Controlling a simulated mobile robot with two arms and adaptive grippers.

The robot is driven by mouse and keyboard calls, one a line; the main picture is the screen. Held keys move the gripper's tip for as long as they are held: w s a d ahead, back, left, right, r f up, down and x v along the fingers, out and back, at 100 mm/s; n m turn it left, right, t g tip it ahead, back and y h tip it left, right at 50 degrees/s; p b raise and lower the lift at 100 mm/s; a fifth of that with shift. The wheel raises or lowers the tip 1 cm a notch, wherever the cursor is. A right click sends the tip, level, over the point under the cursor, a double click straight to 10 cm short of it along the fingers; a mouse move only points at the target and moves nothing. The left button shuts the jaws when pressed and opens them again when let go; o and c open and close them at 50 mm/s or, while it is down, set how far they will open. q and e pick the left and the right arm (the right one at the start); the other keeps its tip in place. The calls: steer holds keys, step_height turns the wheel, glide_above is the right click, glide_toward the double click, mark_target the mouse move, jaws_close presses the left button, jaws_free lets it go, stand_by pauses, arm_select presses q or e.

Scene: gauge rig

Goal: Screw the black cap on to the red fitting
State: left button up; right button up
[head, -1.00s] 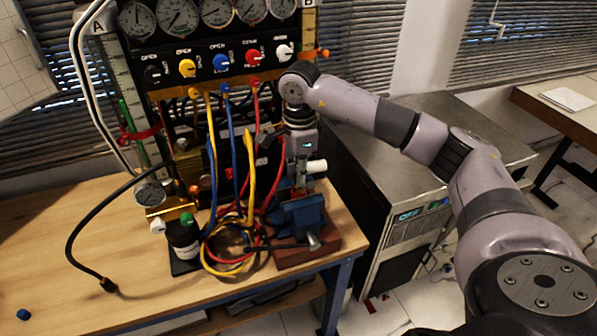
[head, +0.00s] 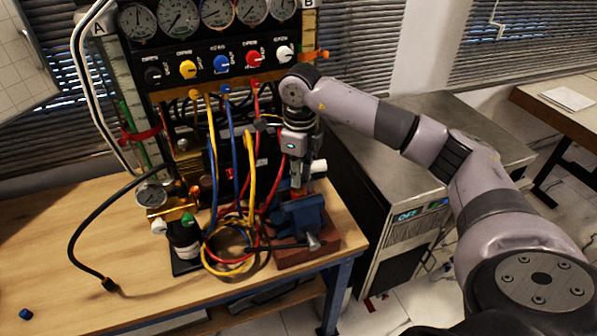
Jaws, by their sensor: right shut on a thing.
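My right gripper (head: 297,186) points down just above the blue vise (head: 301,214), at the right front of the bench. It is shut on a small dark thing at its fingertips, which looks like the black cap, but its outline is hard to make out. The red fitting cannot be clearly picked out; the spot between the vise jaws and my fingertips is small and dark. I cannot tell whether cap and fitting touch. My left gripper is not in view.
The gauge panel (head: 217,62) stands behind, with red, blue and yellow hoses (head: 250,180) hanging close left of the gripper. A small blue piece (head: 25,314) lies front left. The bench's left side is mostly clear.

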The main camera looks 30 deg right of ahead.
steer(key=shift+s+f, duration=0.1)
steer(key=shift+f, duration=0.05)
steer(key=shift+m, duration=1.5)
steer(key=o, duration=0.6)
steer(key=shift+o, duration=0.6)
steer(key=o, duration=0.5)
steer(key=shift+c, duration=0.2)
